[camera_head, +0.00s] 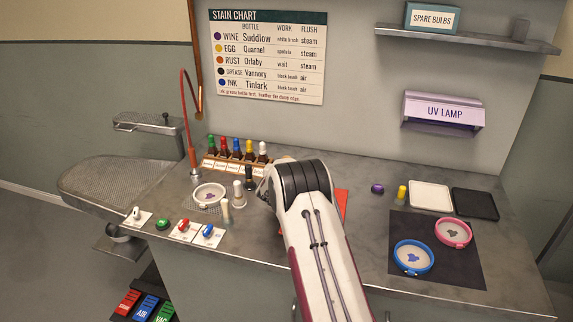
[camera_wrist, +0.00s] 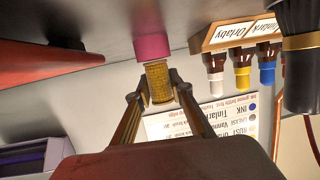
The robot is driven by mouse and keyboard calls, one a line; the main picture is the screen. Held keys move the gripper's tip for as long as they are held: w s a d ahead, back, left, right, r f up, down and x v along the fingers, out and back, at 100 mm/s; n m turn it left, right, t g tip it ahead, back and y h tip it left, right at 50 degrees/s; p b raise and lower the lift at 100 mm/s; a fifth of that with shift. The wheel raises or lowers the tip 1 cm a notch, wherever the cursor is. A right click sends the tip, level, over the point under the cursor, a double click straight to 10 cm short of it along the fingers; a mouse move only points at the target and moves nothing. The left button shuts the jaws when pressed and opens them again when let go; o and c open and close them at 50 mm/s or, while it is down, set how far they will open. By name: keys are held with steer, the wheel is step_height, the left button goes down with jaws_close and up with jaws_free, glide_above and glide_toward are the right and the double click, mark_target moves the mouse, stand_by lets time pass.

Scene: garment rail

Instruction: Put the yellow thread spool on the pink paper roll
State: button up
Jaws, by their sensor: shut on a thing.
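The wrist view is upside down, with the counter at its top. My gripper (camera_wrist: 158,92) is shut on the yellow thread spool (camera_wrist: 159,84), a ridged golden cylinder between the two fingertips. The pink paper roll (camera_wrist: 152,46) stands on the counter in line with the spool, directly under it. The spool's lower end meets or nearly meets the roll's top; I cannot tell whether they touch. In the head view, my arm hides the gripper, the spool and the roll.
Nearby are a dark brush (camera_wrist: 299,70) and a bottle rack (camera_wrist: 235,33), also in the head view (camera_head: 233,166). A red object (camera_wrist: 45,60) lies on the other side. A yellow-capped cylinder (camera_head: 402,192), white tray (camera_head: 430,184) and black tray (camera_head: 474,192) stand right.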

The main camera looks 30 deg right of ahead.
steer(key=o, duration=0.9)
steer(key=shift+f, duration=0.1)
steer(key=shift+s+a+r, duration=0.2)
steer(key=shift+s+r, duration=0.1)
steer(key=shift+v, duration=5.6)
